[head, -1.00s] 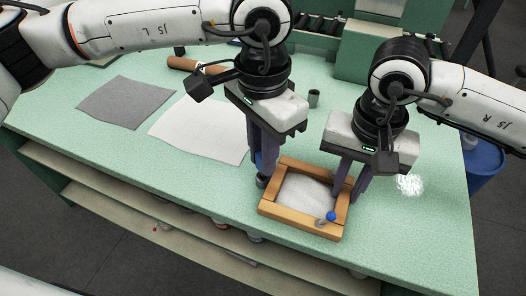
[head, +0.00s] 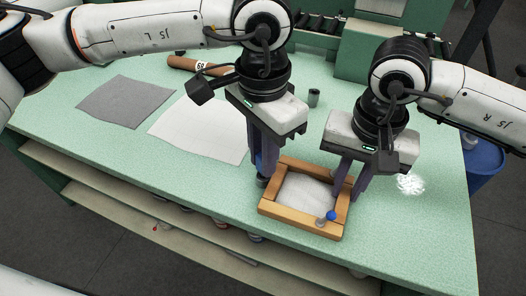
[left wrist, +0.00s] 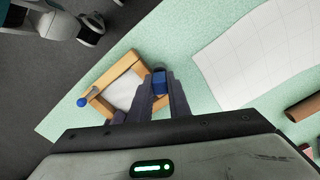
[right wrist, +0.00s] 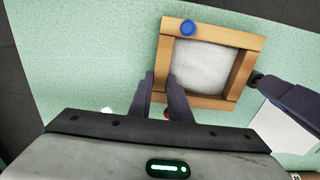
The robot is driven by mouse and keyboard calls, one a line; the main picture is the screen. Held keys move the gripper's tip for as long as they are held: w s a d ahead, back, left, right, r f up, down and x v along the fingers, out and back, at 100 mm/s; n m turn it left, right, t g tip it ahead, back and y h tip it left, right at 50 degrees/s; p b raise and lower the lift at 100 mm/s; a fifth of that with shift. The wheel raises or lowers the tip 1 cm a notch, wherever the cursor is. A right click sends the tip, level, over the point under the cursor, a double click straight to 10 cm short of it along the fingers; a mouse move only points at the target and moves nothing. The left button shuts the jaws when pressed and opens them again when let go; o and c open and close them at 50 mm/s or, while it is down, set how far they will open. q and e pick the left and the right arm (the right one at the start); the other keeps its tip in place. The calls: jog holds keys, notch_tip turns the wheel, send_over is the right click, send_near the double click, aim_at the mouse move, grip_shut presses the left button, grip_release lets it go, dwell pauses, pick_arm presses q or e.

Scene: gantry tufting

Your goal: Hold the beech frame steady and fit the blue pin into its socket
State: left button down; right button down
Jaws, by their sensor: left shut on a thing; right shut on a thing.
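The beech frame (head: 290,223), a wooden rectangle around pale fabric, lies on the table; it also shows in the right wrist view (right wrist: 211,33). My left gripper (head: 261,176) is shut on a blue pin, seen between its fingers in the left wrist view (left wrist: 159,84). A blue ball (head: 331,215) beside a short grey cylinder (head: 321,222) is at the near right corner.
A white gridded sheet (head: 200,130) and a grey sheet (head: 126,102) lie flat at left. White fluff (head: 410,184) lies right of the frame. The table's front edge is close to the frame.

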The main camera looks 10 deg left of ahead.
pick_arm(q)
jog(key=shift+f, duration=0.9)
jog(key=c, duration=1.6)
grip_release()
jog(key=shift+r, duration=0.1)
notch_tip(320, 180, up, 12)
jog(key=shift+f, duration=0.1)
pick_arm(e)
jog(key=c, duration=1.6)
grip_release()
jog(key=shift+o, duration=0.2)
